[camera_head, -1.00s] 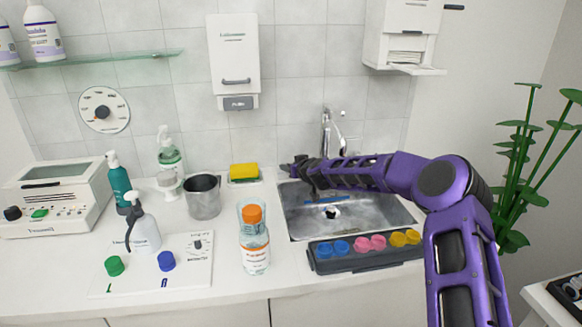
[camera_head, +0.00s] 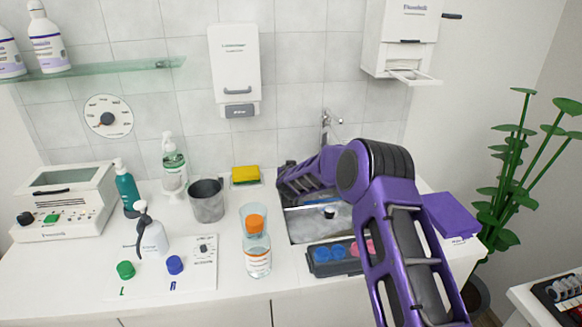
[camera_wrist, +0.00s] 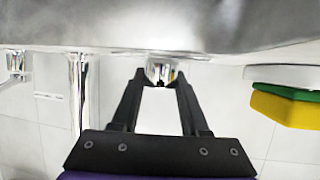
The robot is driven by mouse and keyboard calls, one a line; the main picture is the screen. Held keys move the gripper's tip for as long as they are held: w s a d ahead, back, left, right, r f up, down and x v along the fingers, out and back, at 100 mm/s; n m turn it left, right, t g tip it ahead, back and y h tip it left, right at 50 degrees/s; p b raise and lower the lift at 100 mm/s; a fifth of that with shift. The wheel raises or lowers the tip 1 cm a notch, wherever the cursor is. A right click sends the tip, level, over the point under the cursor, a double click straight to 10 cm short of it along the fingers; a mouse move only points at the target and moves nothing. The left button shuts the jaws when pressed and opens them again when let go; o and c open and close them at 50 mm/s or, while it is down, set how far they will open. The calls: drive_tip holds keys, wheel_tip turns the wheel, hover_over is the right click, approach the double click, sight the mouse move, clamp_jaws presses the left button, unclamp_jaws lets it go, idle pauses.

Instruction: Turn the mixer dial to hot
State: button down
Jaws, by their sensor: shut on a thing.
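A round white dial (camera_head: 108,117) with a dark knob is on the tiled wall at the left; its marks are too small to read. A smaller dial (camera_head: 203,247) is on the white counter panel. I cannot tell which is the mixer dial. My gripper (camera_wrist: 160,82) is far from both, at the back of the sink. In the wrist view, its two black fingers are shut on a short chrome piece (camera_wrist: 160,68) below the steel sink edge.
The sink (camera_head: 305,222), faucet (camera_head: 325,125) and yellow-green sponge (camera_head: 245,176) are near my gripper. A metal cup (camera_head: 207,200), orange-capped bottle (camera_head: 257,260), spray bottle (camera_head: 152,238) and tray of coloured pots (camera_head: 318,268) crowd the counter. A purple box (camera_head: 450,215) stands right.

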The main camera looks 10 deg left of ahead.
drive_tip(key=shift+f, duration=0.1)
drive_tip(key=shift+c, duration=2.1)
unclamp_jaws()
drive_tip(key=v, duration=1.7)
drive_tip(key=shift+r, duration=0.25)
drive_tip(key=shift+s+d, duration=0.1)
drive_tip(key=shift+s, duration=0.05)
